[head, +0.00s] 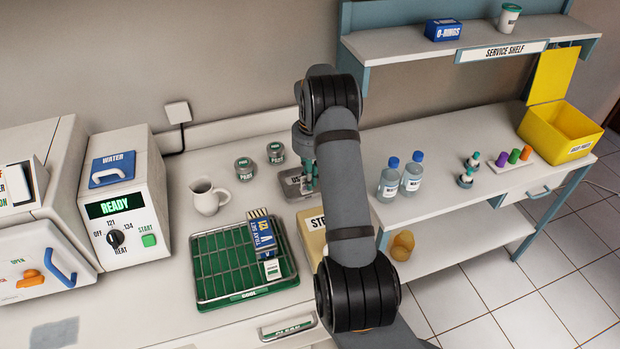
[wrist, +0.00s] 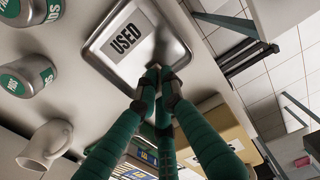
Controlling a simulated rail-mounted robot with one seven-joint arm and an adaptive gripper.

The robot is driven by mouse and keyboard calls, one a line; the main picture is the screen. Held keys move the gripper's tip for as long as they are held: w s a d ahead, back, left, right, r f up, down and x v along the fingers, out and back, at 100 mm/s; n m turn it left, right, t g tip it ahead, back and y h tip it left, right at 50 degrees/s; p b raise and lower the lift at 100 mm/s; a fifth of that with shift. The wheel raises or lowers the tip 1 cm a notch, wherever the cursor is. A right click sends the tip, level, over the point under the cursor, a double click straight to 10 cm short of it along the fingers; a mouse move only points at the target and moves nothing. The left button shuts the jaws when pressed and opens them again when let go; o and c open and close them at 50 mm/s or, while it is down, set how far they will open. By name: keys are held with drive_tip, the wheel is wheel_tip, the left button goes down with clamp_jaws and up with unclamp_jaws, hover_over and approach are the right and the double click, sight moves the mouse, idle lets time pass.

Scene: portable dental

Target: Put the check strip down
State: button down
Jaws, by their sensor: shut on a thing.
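My gripper (head: 311,184) points down at the grey metal tray (head: 291,190) at the back of the counter. In the wrist view its green fingertips (wrist: 158,88) are shut close together over the near right part of the tray (wrist: 93,52), which carries a USED label (wrist: 124,42). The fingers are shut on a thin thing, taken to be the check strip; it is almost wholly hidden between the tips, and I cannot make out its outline. I cannot tell whether it touches the tray floor.
Two lidded pots (head: 244,168) (head: 275,153) and a white jug (head: 207,198) stand left of the tray. A green rack (head: 212,285) holds a blue pack (head: 262,236) in front. A beige box (head: 312,222) sits close in front of the tray. Bottles (head: 389,180) stand to the right.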

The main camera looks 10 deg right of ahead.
drive_tip(key=shift+f, duration=0.45)
drive_tip(key=shift+f, duration=0.1)
drive_tip(key=shift+f+b, duration=0.15)
drive_tip(key=shift+b, duration=0.15)
drive_tip(key=c, duration=1.9)
unclamp_jaws()
wheel_tip(320, 180, up, 12)
drive_tip(key=shift+d+r+b, duration=0.1)
drive_tip(key=shift+r+b, duration=0.15)
drive_tip(key=shift+b, duration=0.45)
